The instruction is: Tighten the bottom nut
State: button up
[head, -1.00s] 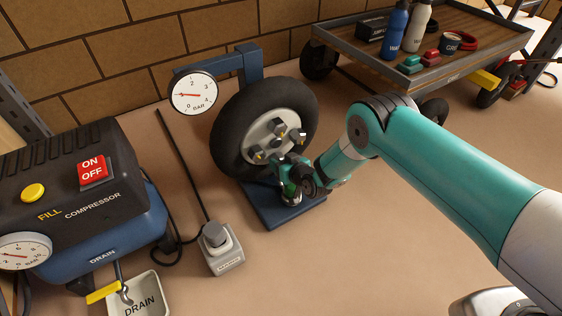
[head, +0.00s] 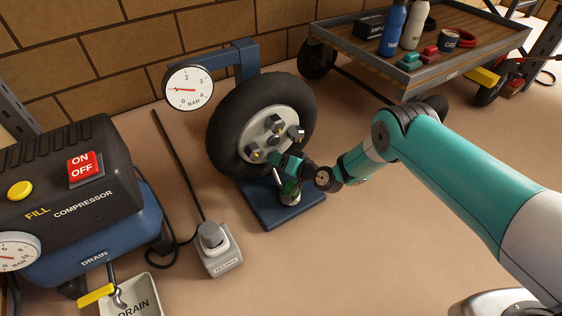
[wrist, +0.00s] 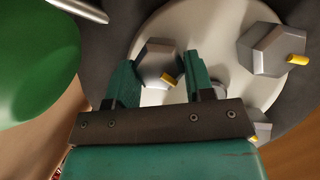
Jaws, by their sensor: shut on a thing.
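The wheel (head: 228,112) stands upright in a blue stand, with a pale hub (head: 270,139) carrying several grey hex nuts with yellow marks. My gripper (head: 277,160) reaches the hub's lower edge from the right. In the wrist view the gripper (wrist: 161,70) has its two teal fingers closed on either side of the bottom nut (wrist: 154,60); its yellow mark points to the lower right. In the head view this nut is mostly hidden by my gripper. Other nuts show apart from the fingers: one at the upper right (wrist: 272,50) and one partly hidden behind my gripper (wrist: 262,129).
A green and silver object (head: 289,191) stands just below my gripper, close to it in the wrist view (wrist: 35,60). A gauge (head: 189,88) is on the stand. A compressor (head: 70,205) and grey pedestal (head: 218,252) are left.

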jog(key=shift+f, duration=0.1)
dwell(0.3)
jog(key=o, duration=0.9)
jog(key=shift+d, duration=0.15)
jog(key=p+v, duration=1)
jog(key=v, duration=0.7)
jog(key=shift+d, duration=0.15)
